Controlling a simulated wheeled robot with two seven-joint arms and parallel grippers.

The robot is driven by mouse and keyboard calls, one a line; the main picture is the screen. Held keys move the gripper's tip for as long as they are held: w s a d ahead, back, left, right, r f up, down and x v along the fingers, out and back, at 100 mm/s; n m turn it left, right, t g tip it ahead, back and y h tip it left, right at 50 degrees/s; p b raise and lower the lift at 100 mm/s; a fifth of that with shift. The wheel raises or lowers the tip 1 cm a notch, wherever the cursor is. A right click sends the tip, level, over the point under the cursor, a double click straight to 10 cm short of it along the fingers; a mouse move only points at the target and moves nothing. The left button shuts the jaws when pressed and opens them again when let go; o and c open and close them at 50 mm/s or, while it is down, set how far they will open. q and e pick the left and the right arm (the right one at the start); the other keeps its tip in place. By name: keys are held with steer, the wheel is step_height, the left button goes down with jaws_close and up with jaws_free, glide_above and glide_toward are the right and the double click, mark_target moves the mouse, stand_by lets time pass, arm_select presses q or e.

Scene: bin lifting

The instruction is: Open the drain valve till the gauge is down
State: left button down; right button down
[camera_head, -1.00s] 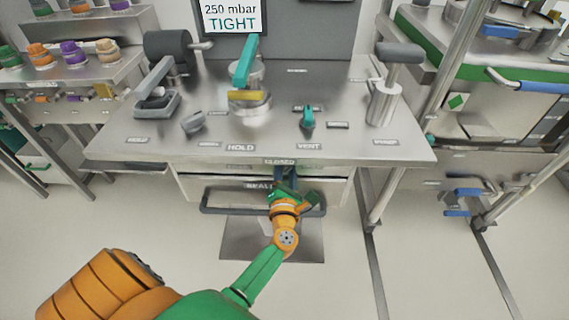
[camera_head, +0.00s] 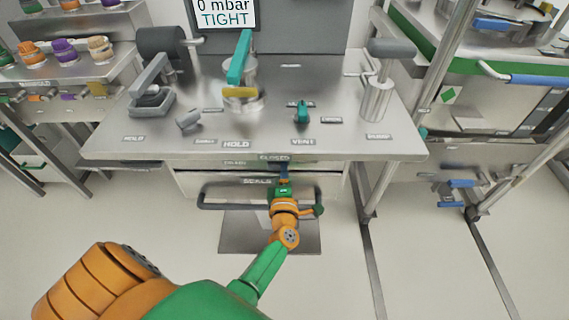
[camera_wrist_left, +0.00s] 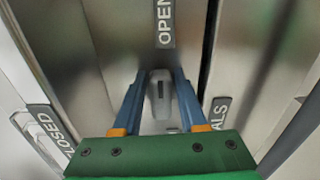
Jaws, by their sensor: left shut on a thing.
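The gauge screen (camera_head: 226,13) at the top of the head view reads 0 mbar and TIGHT. My left gripper (camera_head: 284,170) is at the front edge of the steel bench, below the CLOSED label (camera_head: 274,157). In the left wrist view its two blue fingers (camera_wrist_left: 158,95) are shut on the grey drain valve handle (camera_wrist_left: 160,88). The handle lines up with the OPEN label (camera_wrist_left: 165,22), with the CLOSED label to the lower left. In the head view the gripper hides the handle. My right gripper is out of view.
The bench top (camera_head: 200,143) carries a teal-handled clamp (camera_head: 240,58), a small teal vent knob (camera_head: 302,112) and grey levers on both sides. A drawer with a dark bar handle (camera_head: 225,207) sits just below the gripper. A steel rack stands close on the right.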

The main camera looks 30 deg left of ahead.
arm_select(q)
steer(key=shift+s+f+m, duration=0.1)
steer(key=shift+f+m, duration=0.15)
steer(key=shift+m, duration=0.15)
steer(key=c, duration=0.8)
jaws_free()
steer(key=shift+o, duration=0.8)
steer(key=shift+a+r, duration=0.1)
steer(key=shift+a, duration=0.05)
steer(key=shift+s, duration=0.1)
steer(key=p+v, duration=0.2)
steer(key=v, duration=0.5)
